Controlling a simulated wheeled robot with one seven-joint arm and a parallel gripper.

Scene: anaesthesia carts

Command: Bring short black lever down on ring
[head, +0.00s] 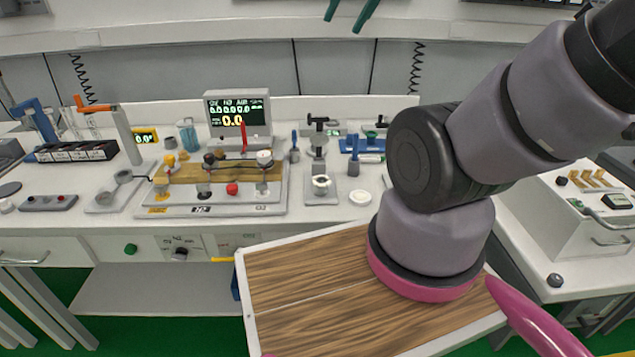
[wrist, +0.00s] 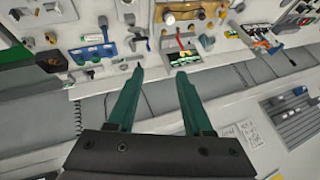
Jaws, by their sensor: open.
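A short black lever (head: 318,119) tops a small grey stand on the white cart top, right of the screen. A pale ring (head: 321,181) with a dark centre sits on the stand's base plate, below and in front of the lever. The lever is raised, apart from the ring. The stand shows small in the wrist view (wrist: 138,36), where lever and ring are hard to tell apart. My gripper (head: 343,26) has two green fingers at the top of the head view, high and away from the stand. It is open and empty, as in the wrist view (wrist: 160,73).
A wooden board with knobs (head: 215,172) and a screen (head: 238,112) stand left of the lever. A blue holder (head: 362,146) and a white disc (head: 360,197) lie to its right. My arm covers the cart top farther right.

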